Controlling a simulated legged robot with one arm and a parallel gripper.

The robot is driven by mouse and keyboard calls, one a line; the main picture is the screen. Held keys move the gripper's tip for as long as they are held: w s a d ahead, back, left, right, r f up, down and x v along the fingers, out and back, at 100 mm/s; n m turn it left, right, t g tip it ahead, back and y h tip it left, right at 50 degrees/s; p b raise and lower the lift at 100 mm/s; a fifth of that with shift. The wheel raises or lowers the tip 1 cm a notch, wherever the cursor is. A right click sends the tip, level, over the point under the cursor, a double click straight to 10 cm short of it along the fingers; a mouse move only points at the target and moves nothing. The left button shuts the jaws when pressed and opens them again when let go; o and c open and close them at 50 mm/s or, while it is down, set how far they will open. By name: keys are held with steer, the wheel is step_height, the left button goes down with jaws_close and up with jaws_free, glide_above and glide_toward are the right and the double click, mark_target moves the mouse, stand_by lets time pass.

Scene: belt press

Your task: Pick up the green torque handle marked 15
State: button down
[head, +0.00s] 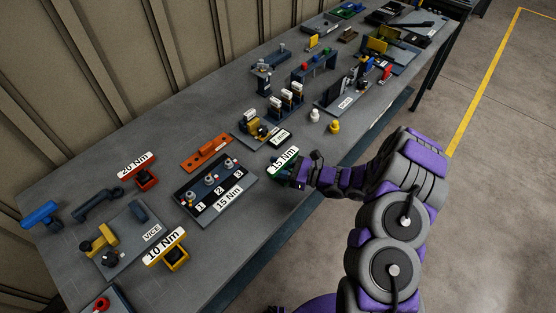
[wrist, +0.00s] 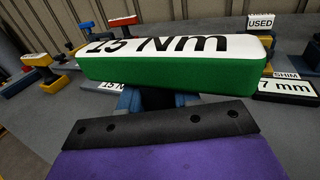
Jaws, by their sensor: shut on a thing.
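The green torque handle (wrist: 180,72) with a white top marked "15 Nm" fills the upper middle of the wrist view. In the head view the same handle (head: 284,161) is at the table's front edge, right of the numbered plate. My gripper (head: 293,178) is shut on it from the front right. In the wrist view the fingertips are largely hidden behind the dark bar of my gripper and under the handle. I cannot tell whether the handle touches the table.
A dark plate (head: 219,204) with numbered bolts and a "15 Nm" label lies left of the handle. A yellow "10 Nm" handle (head: 168,248) and a red "20 Nm" handle (head: 140,170) stand further left. A shim box (head: 281,138) lies behind. Bare table (head: 255,222) shows along the front.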

steer(key=s+r+p, duration=0.1)
steer(key=s, duration=1.1)
steer(key=shift+s+a, duration=0.15)
steer(key=shift+s, duration=0.15)
steer(key=shift+r, duration=0.1)
